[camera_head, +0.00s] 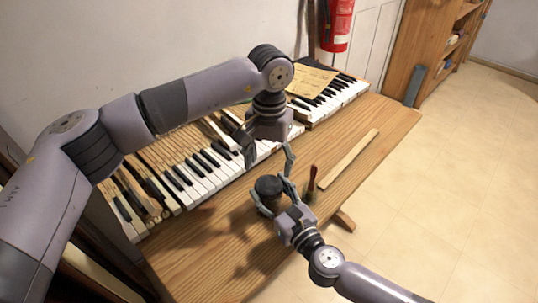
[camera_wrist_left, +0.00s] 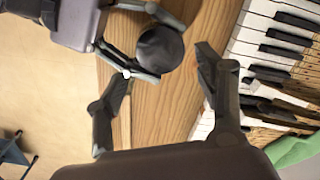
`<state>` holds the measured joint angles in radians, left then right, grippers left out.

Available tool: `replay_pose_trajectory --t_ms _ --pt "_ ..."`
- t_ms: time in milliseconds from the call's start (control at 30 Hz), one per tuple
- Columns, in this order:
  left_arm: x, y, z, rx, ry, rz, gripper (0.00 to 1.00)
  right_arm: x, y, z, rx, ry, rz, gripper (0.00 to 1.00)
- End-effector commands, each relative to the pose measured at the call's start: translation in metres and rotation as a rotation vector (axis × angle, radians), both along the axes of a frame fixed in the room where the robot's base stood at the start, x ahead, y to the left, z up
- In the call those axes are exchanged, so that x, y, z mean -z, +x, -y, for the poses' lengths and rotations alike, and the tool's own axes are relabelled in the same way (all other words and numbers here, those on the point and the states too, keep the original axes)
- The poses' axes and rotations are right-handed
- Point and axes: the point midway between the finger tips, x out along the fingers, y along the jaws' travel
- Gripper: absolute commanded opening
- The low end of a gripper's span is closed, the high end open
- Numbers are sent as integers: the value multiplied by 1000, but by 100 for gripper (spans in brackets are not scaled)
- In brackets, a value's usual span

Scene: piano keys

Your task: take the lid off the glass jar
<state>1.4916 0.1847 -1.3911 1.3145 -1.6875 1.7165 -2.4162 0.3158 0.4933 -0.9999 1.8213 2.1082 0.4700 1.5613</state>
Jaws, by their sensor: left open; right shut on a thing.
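The glass jar's dark round lid (camera_head: 269,184) shows near the middle of the table; it also shows from above in the left wrist view (camera_wrist_left: 160,49). The jar body below is mostly hidden by the lid and fingers. My right gripper (camera_head: 270,197) comes from the front right and is shut on the jar, one finger on each side; its fingers also show in the left wrist view (camera_wrist_left: 168,47). My left gripper (camera_head: 268,164) is open and empty above the jar, pointing down. Its spread fingers (camera_wrist_left: 164,62) show in the left wrist view, with the lid beyond them.
Piano keys (camera_head: 205,172) run along the back of the wooden table (camera_head: 215,245). A tool with a reddish handle (camera_head: 312,180) stands right of the jar, close to my right gripper. A pale wooden strip (camera_head: 348,160) lies farther right. The table's front left is clear.

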Motion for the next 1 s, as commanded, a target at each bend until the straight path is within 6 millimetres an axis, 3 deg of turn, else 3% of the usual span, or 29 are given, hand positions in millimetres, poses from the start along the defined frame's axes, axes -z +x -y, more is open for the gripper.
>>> replay_pose_trajectory --t_ms 200,400,733,1000 --pt "36 -1 -1 2 0 -2 64 1 -1 0 -1 0 -4 0" --pt "55 0 -1 3 -1 0 64 1 -1 0 -1 0 -4 0" --pt "59 0 -1 3 -2 1 64 1 -1 0 -1 0 -4 0" --pt "59 0 -1 3 -1 1 46 1 -1 0 -1 0 -4 0"
